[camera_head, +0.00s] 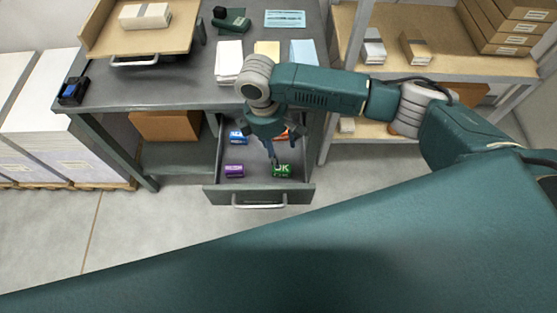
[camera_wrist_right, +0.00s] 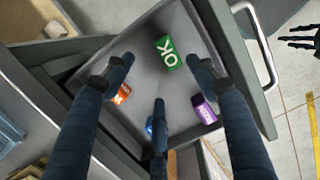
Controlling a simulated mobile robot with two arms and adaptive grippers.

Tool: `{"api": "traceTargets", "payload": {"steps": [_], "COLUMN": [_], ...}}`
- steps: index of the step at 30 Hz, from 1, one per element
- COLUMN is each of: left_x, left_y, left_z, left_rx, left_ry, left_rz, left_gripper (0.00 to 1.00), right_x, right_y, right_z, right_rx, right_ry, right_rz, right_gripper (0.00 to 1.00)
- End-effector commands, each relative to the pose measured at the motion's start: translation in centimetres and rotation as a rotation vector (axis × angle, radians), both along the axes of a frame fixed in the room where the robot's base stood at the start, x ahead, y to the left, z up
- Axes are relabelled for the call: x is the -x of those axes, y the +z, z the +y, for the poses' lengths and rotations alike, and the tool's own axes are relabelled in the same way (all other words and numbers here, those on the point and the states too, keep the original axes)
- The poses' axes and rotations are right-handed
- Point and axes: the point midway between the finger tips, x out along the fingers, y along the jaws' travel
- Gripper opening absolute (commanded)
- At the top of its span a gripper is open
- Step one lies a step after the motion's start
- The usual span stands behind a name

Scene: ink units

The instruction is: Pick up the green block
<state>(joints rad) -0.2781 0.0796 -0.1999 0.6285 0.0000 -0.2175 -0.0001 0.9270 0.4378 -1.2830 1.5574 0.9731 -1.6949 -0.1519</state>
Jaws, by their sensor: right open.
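The green block (camera_head: 282,171), marked OK, lies at the front right of the open drawer (camera_head: 258,196). It shows whole in the right wrist view (camera_wrist_right: 168,52), beyond the fingertips. My right gripper (camera_head: 273,158) points down into the drawer, its tips close to the block in the head view. In the wrist view its three fingers (camera_wrist_right: 158,85) are spread with nothing between them; contact with the block is not visible. A dark fingered shape (camera_wrist_right: 301,38) at the wrist view's right edge looks like my left gripper; its opening is unclear.
The drawer also holds a purple block (camera_head: 234,171), a blue block (camera_head: 238,138) and an orange block (camera_wrist_right: 121,94), partly hidden. The drawer walls surround the fingers. The grey worktop (camera_head: 150,85) above carries paper stacks, a stapler-like item and a wooden tray (camera_head: 95,30).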

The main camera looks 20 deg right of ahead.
Motion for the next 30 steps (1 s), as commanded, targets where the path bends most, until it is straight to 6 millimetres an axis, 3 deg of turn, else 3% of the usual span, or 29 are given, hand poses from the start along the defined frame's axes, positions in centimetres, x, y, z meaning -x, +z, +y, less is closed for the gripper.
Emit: {"api": "traceTargets", "payload": {"steps": [6, 11, 15, 21, 30], "left_x": [2.8, 4.7, 4.2, 1.6, 1.6], "left_y": [0.0, 0.0, 0.5, 0.9, 0.8], "left_z": [0.1, 0.3, 0.2, 0.0, 0.0], "left_rx": [-0.003, -0.006, -0.004, 0.000, 0.000], "left_ry": [0.000, 0.000, 0.000, 0.000, 0.000], "left_rz": [0.037, 0.064, 0.057, 0.020, 0.020], "left_gripper": [0.40, 0.40, 0.40, 0.40, 0.40], "right_x": [0.3, 0.3, 0.6, 0.8, 0.8], "right_y": [-3.4, -4.5, -6.2, -9.0, -9.6], "right_z": [-0.5, -0.6, -0.6, -0.9, -1.0], "right_rx": [0.000, 0.001, 0.002, 0.001, 0.000], "right_ry": [0.000, 0.000, 0.001, 0.000, 0.001], "right_rz": [0.002, 0.001, 0.004, 0.002, 0.000], "right_gripper": [0.57, 0.57, 0.57, 0.57, 0.57]}}
